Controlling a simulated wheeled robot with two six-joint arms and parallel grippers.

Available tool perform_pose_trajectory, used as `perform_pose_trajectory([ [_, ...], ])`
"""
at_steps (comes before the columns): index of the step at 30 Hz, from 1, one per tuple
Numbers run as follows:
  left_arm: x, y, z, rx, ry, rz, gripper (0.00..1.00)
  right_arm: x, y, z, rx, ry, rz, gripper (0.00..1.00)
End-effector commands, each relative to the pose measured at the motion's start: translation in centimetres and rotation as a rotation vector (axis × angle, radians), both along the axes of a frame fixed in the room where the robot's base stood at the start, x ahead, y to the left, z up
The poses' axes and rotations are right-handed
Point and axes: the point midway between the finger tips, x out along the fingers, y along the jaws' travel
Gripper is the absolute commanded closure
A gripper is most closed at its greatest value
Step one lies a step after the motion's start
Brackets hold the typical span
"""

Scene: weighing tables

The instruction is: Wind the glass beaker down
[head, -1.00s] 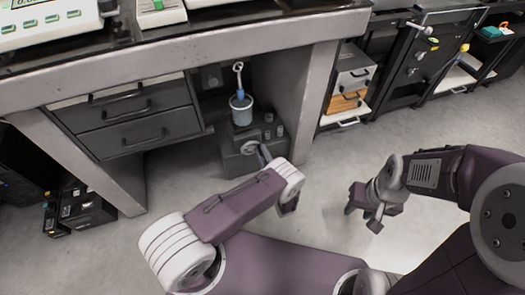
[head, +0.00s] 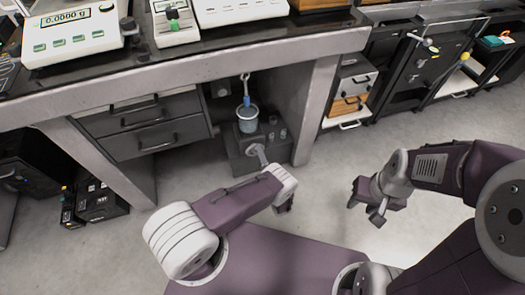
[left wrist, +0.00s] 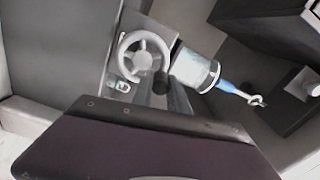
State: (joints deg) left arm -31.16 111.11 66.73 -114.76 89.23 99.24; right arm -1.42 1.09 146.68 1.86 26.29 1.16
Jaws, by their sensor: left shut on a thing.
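The glass beaker (head: 247,123) stands on a dark lift block (head: 245,163) under the bench. A blue rod with a metal ring (head: 245,83) rises from its mouth; its lower end is hidden. The beaker also shows, tilted by the camera, in the left wrist view (left wrist: 193,70). The block's front has a grey handwheel (left wrist: 143,60) with a dark knob (left wrist: 160,83). My left gripper (head: 257,152) is at the handwheel, shut on what looks like its knob; the fingertips are largely hidden. My right gripper (head: 367,213) hangs empty over the floor, fingers apart.
The bench (head: 200,75) overhangs the block, with a balance (head: 75,35) on top. A drawer unit (head: 145,125) is close on the left and a bench leg (head: 315,105) on the right. Small glass pieces (head: 277,134) stand on the block. Floor to the right is clear.

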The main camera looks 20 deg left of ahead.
Motion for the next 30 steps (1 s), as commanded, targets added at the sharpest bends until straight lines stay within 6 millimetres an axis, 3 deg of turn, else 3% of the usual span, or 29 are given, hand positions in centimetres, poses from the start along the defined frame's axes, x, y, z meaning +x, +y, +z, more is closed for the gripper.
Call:
perform_pose_trajectory([
  [12,-0.5,0.7,0.2,-0.168,-0.113,0.001,1.00,0.0,0.0,1.6,0.000,0.000,0.000,0.63],
  [30,-0.5,0.8,0.1,-0.198,-0.133,0.002,1.00,0.0,0.0,1.7,0.000,0.000,0.000,0.63],
])
